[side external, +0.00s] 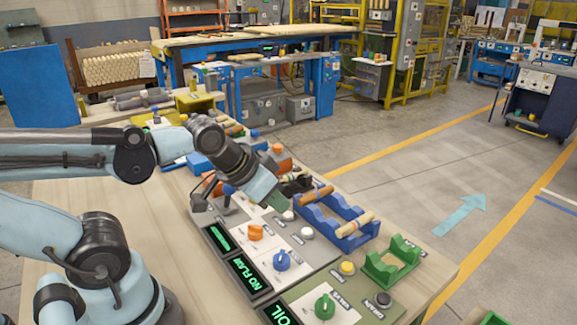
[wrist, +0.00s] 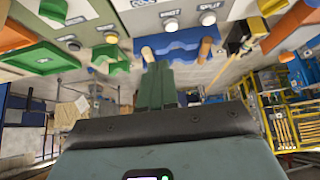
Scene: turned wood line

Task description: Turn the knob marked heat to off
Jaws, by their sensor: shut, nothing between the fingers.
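A control panel (side external: 296,243) on the bench carries an orange knob (side external: 255,232) and a blue knob (side external: 282,260). A green knob (side external: 325,306) sits on the greenish panel nearer the camera. I cannot read which knob is marked heat. My gripper (side external: 279,202) is shut and empty, above the far part of the panel near a white button (side external: 288,215), apart from the three knobs. In the wrist view, my gripper's closed green fingers (wrist: 157,68) point toward the blue cradle (wrist: 180,45).
A blue cradle (side external: 318,222) holding turned wood pieces stands right of the panel. A green cradle (side external: 376,272), a yellow button (side external: 347,267) and a black button (side external: 383,299) are nearer. More panels and orange parts crowd the bench behind my gripper. The floor beyond is open.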

